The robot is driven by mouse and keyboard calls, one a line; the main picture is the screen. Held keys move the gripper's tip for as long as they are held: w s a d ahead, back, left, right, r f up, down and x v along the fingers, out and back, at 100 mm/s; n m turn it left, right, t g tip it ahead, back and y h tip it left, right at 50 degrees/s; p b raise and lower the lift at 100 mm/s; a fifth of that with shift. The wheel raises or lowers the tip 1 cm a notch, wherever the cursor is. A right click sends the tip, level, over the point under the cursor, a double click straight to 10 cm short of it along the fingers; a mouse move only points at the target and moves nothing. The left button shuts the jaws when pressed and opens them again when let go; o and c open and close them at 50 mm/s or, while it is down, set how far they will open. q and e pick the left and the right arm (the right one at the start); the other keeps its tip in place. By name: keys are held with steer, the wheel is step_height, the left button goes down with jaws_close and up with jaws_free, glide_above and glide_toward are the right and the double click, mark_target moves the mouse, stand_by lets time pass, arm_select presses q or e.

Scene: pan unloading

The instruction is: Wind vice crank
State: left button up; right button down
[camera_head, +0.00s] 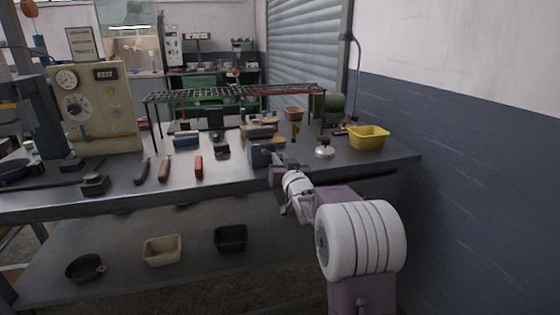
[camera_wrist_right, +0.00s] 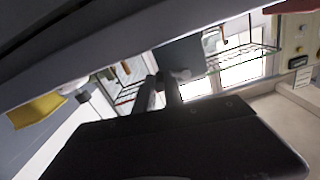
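A dark grey vice (camera_head: 257,158) stands at the front edge of the workbench, right of the middle in the head view. Its crank cannot be made out apart from my gripper. My right gripper (camera_head: 277,168) is right at the front right side of the vice. In the right wrist view its two dark fingers (camera_wrist_right: 161,88) are close together and point at a grey block (camera_wrist_right: 181,54), which seems to be the vice. Whether they close on the crank cannot be told. My left gripper is not in view.
On the bench (camera_head: 232,179) lie a red-handled tool (camera_head: 199,167) and other hand tools, left of the vice. A yellow bin (camera_head: 369,138) and a small silver round object (camera_head: 324,152) are to the right. A wire rack (camera_head: 235,92) stands behind. Bins sit on the lower shelf.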

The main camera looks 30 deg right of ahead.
steer(key=n, duration=0.1)
steer(key=r+n+b, duration=0.1)
steer(key=n, duration=0.2)
steer(key=shift+d+r+n+b, duration=0.1)
steer(key=shift+r+n+b, duration=0.2)
steer(key=shift+n, duration=0.1)
steer(key=n, duration=0.1)
steer(key=r+n+b, duration=0.1)
steer(key=n, duration=0.1)
steer(key=n+b, duration=0.1)
steer(key=shift+a+r+n, duration=0.25)
steer(key=shift+r+n, duration=0.05)
steer(key=n+b, duration=0.1)
steer(key=n, duration=0.1)
steer(key=a+r+n+b, duration=0.1)
steer(key=n+b, duration=0.1)
steer(key=n, duration=0.1)
steer(key=shift+w+a+r, duration=0.15)
steer(key=shift+w+r, duration=0.05)
steer(key=n, duration=0.1)
steer(key=n+b, duration=0.1)
steer(key=a+n, duration=0.1)
steer(key=shift+w+r+n+b, duration=0.1)
steer(key=shift+r+n+b, duration=0.2)
steer(key=shift+b, duration=0.05)
steer(key=shift+w+a+r+n+b, duration=0.15)
steer(key=shift+a+n+b, duration=0.3)
steer(key=shift+n, duration=0.55)
